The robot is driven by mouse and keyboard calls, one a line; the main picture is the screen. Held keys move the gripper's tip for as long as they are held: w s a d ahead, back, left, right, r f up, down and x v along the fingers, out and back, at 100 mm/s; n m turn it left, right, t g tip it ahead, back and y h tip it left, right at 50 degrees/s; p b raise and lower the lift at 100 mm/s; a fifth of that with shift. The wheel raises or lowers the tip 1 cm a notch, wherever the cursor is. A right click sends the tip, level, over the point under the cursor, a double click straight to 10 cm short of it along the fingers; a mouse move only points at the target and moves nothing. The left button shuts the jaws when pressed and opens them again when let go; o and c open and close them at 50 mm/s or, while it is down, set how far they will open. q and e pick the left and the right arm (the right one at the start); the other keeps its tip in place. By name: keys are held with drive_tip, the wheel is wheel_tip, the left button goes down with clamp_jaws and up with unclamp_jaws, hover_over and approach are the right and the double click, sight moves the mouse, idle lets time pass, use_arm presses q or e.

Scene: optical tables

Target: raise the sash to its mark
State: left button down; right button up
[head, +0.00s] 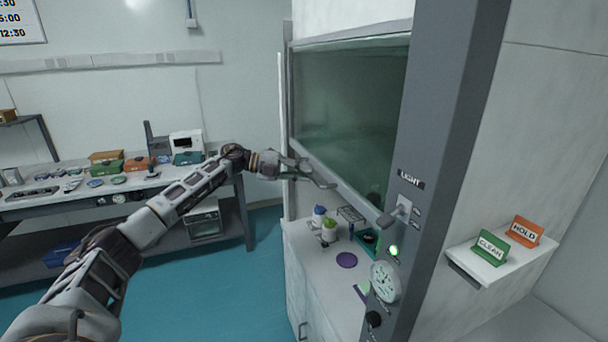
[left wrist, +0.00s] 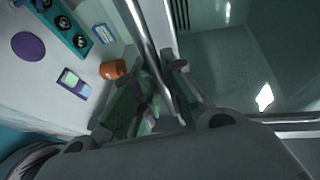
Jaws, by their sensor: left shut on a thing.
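The sash (head: 350,100) is a greenish glass pane in the fume hood, with a grey frame. Its lower rail slopes down to the right in the head view and stands clear above the hood's worktop. My left gripper (head: 308,173) is at this rail, near its left end. In the left wrist view, the shiny sash rail (left wrist: 146,42) runs between the fingers of my left gripper (left wrist: 155,85), which are shut on it. I cannot make out the sash's mark. My right gripper is not in view.
The grey post carries a light switch (head: 402,208) and a gauge (head: 385,281). A cluttered bench (head: 70,205) stands at left.

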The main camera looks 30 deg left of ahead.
use_arm(q)
drive_tip(key=c, duration=1.8)
unclamp_jaws()
drive_tip(key=shift+o, duration=0.2)
drive_tip(key=v, duration=1.2)
